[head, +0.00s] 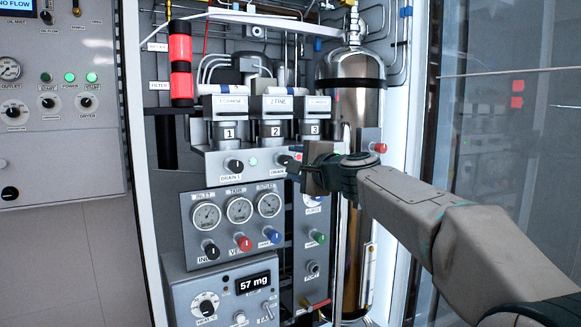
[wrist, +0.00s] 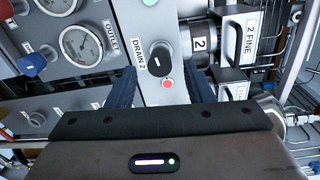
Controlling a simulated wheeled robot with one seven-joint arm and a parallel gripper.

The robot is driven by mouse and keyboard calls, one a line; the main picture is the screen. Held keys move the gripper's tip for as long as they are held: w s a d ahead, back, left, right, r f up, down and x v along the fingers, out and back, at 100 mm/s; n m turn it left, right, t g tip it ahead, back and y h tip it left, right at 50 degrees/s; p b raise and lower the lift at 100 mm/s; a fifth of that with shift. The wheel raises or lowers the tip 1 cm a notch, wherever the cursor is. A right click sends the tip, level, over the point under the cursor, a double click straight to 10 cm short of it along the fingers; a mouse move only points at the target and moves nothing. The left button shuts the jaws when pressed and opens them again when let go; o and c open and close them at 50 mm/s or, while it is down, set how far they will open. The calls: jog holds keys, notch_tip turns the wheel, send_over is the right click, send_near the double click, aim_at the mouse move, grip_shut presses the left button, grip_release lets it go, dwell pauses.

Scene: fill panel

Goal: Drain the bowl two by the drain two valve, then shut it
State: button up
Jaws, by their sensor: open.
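The drain two valve is a black knob (wrist: 159,60) beside the "DRAIN 2" label, with a small white mark on its face. It also shows in the head view (head: 284,160), partly behind my gripper. A red lamp (wrist: 168,84) is lit beside the knob. Bowl two (head: 276,131) is the grey cylinder marked 2 under the "2 FINE" head; it also shows in the wrist view (wrist: 197,44). Its liquid level cannot be seen. My gripper (wrist: 160,76) is open, its two dark fingers on either side of the knob. Whether they touch it cannot be told.
The drain one knob (head: 234,166) with a green lamp (head: 252,161) sits to the left. Three gauges (head: 239,210) and coloured knobs are below. A display (head: 252,284) reads 57 mg. A steel tank (head: 350,75) stands behind on the right.

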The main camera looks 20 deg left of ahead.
jog(key=b+v, duration=0.1)
jog(key=v, duration=0.9)
jog(key=shift+s+b, duration=0.2)
jog(key=shift+b, duration=0.2)
jog(key=shift+d, duration=0.15)
jog(key=s+d+f+n+g+h+p, duration=0.3)
jog(key=s+d+f+h+p, duration=0.1)
jog(key=s+d+p, duration=0.4)
jog(key=s+d+f+n+g+h+p, duration=0.2)
jog(key=s+d+f+n+h+p, duration=0.1)
jog(key=s+d+p, duration=0.5)
jog(key=s+d+f+n+g+h+p, duration=0.3)
jog(key=s+d+f+h+p, duration=0.3)
jog(key=s+d, duration=0.4)
jog(key=d+f+p, duration=0.1)
jog(key=d+p, duration=0.1)
jog(key=d, duration=0.1)
jog(key=shift+s+f+g, duration=0.2)
jog(key=shift+g, duration=0.1)
jog(key=shift+c, duration=1.2)
jog(key=shift+a, duration=0.15)
